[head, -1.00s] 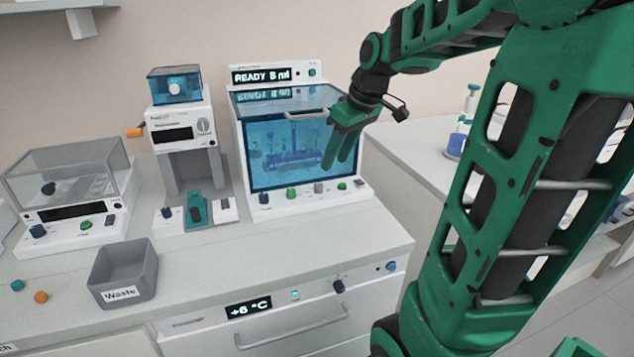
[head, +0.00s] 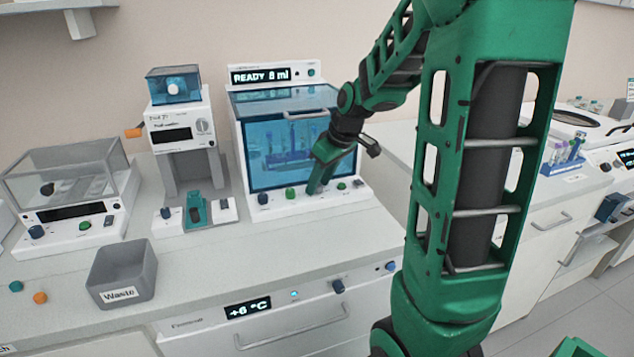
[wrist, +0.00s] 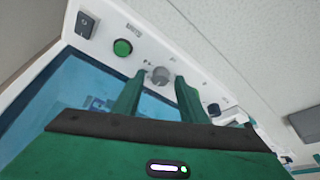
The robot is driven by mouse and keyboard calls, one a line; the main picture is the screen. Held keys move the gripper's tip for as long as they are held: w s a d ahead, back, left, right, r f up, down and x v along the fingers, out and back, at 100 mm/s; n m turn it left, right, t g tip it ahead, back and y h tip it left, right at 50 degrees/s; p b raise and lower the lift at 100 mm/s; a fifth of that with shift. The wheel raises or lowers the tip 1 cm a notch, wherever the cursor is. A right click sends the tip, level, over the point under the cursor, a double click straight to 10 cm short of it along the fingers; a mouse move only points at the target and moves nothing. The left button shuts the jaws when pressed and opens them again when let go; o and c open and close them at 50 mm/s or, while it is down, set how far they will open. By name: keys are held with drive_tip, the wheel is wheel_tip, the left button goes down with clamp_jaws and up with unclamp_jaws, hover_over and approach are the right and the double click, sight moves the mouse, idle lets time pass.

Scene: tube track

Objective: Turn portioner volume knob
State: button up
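The portioner (head: 240,130) is a white device with a blue see-through front and a display reading "READY 8 ml". Its front panel carries several controls. A grey round knob (wrist: 161,76) shows in the wrist view between my gripper's fingertips, with a green button (wrist: 122,47) to its left. My gripper (head: 316,190) is at the panel, its fingers pointing down and hiding the grey knob in the head view. In the wrist view my gripper (wrist: 163,78) is open, one finger on each side of the knob. I cannot tell whether the fingers touch it.
A green control (head: 290,193) and a dark blue knob (head: 263,199) sit left of my gripper on the panel. A second device (head: 181,140) and a grey waste bin (head: 122,270) stand to the left. The counter in front of the portioner is clear.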

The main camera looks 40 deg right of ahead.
clamp_jaws()
drive_tip(key=shift+a+m+h, duration=0.1)
drive_tip(key=shift+m+h, duration=0.5)
drive_tip(key=shift+m, duration=1)
unclamp_jaws()
drive_tip(key=v, duration=1)
drive_tip(key=shift+s+r, duration=0.2)
drive_tip(key=shift+r, duration=0.1)
